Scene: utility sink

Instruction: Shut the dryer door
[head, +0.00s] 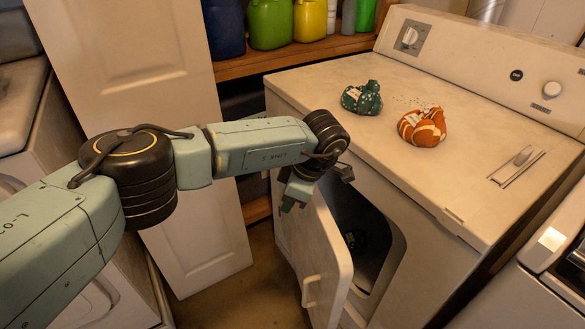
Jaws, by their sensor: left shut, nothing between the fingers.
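The white dryer (345,128) stands at the right with its control panel at the back. Its door (318,262) is hinged at the left of the opening and hangs well open, swung out toward the front. The dark drum opening (365,235) shows to the right of the door, with a dark item inside that I cannot make out. My left gripper (287,207) is shut and empty, pointing down at the door's upper left edge. I cannot tell whether it touches the door. My right gripper is not in view.
A green cloth bundle (362,98) and an orange patterned one (422,127) lie on the dryer top. A white panel (140,100) stands behind my left arm. Jugs (270,22) line a wooden shelf (290,56). Another white appliance (535,290) is at the lower right.

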